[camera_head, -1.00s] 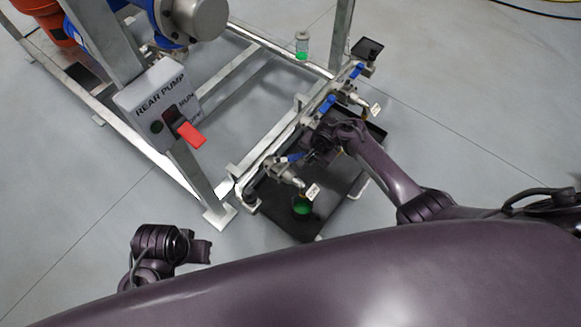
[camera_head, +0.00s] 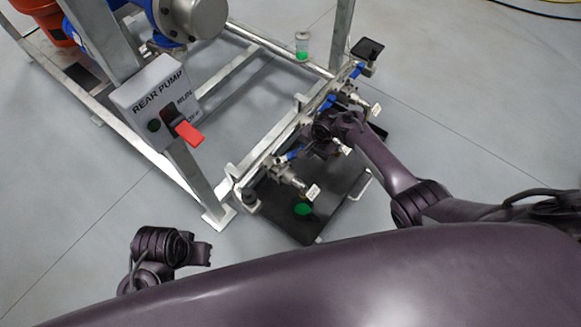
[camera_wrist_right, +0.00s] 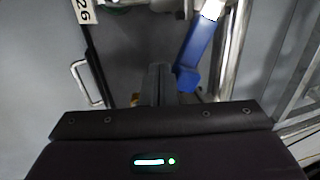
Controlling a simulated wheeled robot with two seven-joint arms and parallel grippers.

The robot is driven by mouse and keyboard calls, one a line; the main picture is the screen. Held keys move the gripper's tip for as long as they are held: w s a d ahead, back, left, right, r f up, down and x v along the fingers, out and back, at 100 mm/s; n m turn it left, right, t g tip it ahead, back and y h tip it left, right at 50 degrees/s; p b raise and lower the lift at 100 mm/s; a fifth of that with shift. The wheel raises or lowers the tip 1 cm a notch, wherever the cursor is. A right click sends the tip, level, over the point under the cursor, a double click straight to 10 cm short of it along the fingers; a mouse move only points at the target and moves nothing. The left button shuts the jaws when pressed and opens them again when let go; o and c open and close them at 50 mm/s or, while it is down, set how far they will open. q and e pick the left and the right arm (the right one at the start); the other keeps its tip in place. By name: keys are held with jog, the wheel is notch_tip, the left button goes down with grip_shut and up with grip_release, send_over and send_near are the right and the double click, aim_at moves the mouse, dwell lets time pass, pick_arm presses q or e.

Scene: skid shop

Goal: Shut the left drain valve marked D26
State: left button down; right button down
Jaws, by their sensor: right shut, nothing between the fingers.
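The nearest drain valve (camera_head: 287,178) is on the low pipe rail, with a blue lever (camera_head: 291,155) and a white tag (camera_head: 313,192) unreadable in the head view. In the right wrist view a tag ending in 26 (camera_wrist_right: 86,11) shows at upper left, and a blue lever (camera_wrist_right: 197,52) points down, roughly along the metal pipe. My right gripper (camera_wrist_right: 158,82) is shut and empty, its fingertips just left of the lever's end; contact cannot be told. In the head view my right gripper (camera_head: 313,147) is at the rail, partly hidden by its wrist. My left arm is low at left; its fingers are unclear.
A black tray (camera_head: 340,200) with a green spot (camera_head: 303,209) lies under the valves. Another valve with a blue lever (camera_head: 327,104) is farther along the rail. The REAR PUMP box (camera_head: 155,100) with its red handle (camera_head: 188,133) stands left. The floor in front is clear.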

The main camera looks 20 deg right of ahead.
jog(key=shift+w+b, duration=0.75)
jog(key=shift+w, duration=0.4)
jog(key=shift+a, duration=0.1)
jog(key=shift+w+a+f+b, duration=0.1)
jog(key=shift+w+a+b, duration=0.05)
jog(key=shift+w+b, duration=0.5)
jog(key=shift+s, duration=0.1)
jog(key=shift+p, duration=0.3)
